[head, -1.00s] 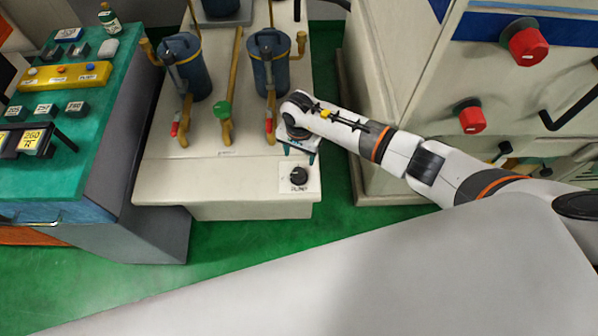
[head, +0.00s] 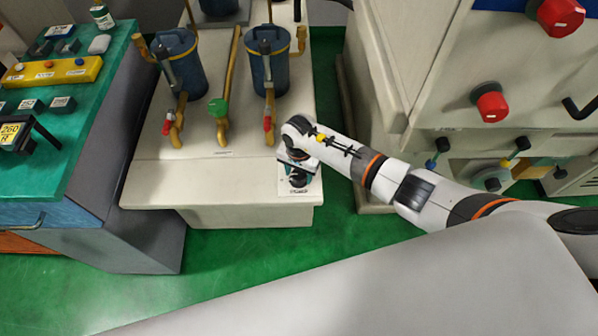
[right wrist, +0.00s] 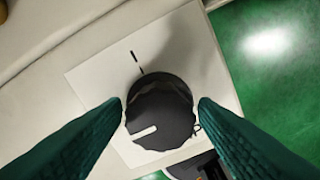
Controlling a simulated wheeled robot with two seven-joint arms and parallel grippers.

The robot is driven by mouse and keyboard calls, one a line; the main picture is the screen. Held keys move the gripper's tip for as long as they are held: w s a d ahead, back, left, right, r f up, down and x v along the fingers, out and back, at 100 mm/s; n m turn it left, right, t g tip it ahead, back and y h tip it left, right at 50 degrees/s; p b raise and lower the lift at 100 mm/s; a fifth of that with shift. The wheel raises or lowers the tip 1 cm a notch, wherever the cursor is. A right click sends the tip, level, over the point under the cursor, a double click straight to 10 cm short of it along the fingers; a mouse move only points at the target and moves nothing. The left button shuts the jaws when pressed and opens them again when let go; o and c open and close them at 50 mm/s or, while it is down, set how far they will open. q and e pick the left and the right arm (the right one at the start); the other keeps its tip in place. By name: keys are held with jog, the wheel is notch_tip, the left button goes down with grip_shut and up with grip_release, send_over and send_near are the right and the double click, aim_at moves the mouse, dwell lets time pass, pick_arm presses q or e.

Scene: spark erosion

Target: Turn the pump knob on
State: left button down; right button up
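The pump knob (head: 298,181) is black and round, on a white plate at the front right of the cream bench. In the right wrist view the knob (right wrist: 160,112) carries a white pointer bar toward its lower left. A short dark tick on the plate (right wrist: 100,75) lies above the knob, and the bar is not lined up with it. My right gripper (head: 295,165) is over the knob. In the right wrist view its teal fingers (right wrist: 160,108) are open, one on each side of the knob, apparently with small gaps. My left gripper is out of view.
A cabinet with red knobs (head: 490,103) is at the right. A green-topped console (head: 85,85) is at the left. Green floor (head: 230,245) lies in front.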

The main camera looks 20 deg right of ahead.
jog(key=c, duration=0.7)
jog(key=m+b, duration=0.2)
jog(key=b, duration=0.1)
jog(key=shift+d+f, duration=0.1)
jog(key=shift+f, duration=0.1)
jog(key=m+b, duration=0.2)
jog(key=shift+r+m, duration=0.1)
jog(key=shift+m, duration=0.2)
jog(key=m+b, duration=0.2)
jog(key=m, duration=0.7)
jog(key=shift+s+m, duration=0.1)
jog(key=shift+m, duration=0.3)
jog(key=shift+r+m+b, duration=0.1)
jog(key=shift+m+b, duration=0.3)
jog(key=shift+m, duration=1.3)
jog(key=o, duration=0.9)
jog(key=shift+o, duration=0.2)
